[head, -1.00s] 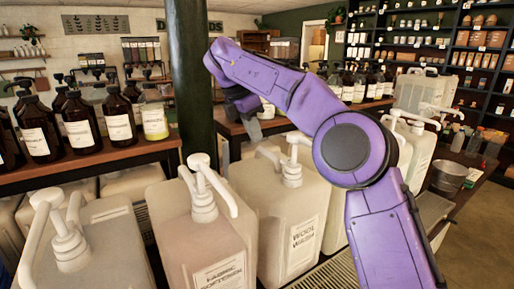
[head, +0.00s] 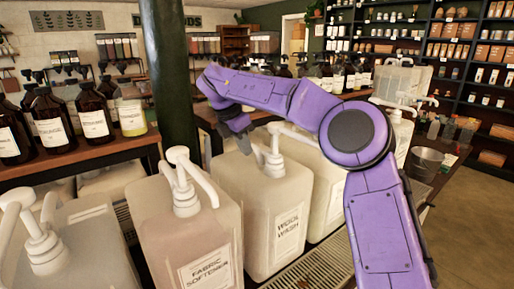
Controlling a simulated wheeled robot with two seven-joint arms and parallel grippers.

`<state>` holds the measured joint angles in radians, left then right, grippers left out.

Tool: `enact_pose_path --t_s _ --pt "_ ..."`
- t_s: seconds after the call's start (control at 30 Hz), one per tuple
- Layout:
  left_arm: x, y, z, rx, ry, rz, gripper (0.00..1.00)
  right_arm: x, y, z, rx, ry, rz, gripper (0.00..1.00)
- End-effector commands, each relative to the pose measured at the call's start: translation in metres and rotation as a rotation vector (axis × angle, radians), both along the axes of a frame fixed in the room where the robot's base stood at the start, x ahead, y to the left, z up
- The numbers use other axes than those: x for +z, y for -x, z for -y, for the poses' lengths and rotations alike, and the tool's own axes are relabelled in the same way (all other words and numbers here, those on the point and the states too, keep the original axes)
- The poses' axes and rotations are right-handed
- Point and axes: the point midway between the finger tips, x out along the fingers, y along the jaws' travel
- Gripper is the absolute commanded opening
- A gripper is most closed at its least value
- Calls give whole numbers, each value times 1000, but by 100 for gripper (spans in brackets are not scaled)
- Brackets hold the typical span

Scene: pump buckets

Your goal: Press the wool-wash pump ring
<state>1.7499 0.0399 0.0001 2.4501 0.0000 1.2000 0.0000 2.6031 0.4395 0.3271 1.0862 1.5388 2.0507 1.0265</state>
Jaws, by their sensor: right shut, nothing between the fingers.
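The wool-wash jug (head: 286,222) is a big cream container with a printed WOOL WASH label, in the middle of the head view. Its white pump (head: 274,158) stands upright on top, with a spout reaching to the right. The purple right arm comes in from the right and arches over the jug's top. My right gripper (head: 243,144) points down, shut and empty, just left of the pump head in the picture. I cannot tell whether it touches the pump. A separate ring on the pump is not distinguishable. My left gripper is out of view.
The fabric softener jug (head: 190,235) with its white pump (head: 184,180) stands close on the left, and another pump jug (head: 75,250) beyond it. A dark green post (head: 171,75) rises behind. Brown bottles (head: 92,120) stand on a wooden counter at the left.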

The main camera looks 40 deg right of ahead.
Motion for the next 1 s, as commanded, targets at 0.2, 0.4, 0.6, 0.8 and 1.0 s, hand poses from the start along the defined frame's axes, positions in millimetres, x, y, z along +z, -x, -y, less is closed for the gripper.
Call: enact_pose_path --t_s 0.2,0.4,0.6,0.8,1.0 --pt "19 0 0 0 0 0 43 -8 4 30 -2 -3 0 0" --pt "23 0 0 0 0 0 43 -11 5 44 0 -2 0 0" --pt "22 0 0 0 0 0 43 -12 5 44 0 -1 0 0" --pt "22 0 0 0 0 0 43 -12 5 45 -7 -1 0 0" --pt "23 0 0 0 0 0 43 -12 4 47 -48 0 0 0"
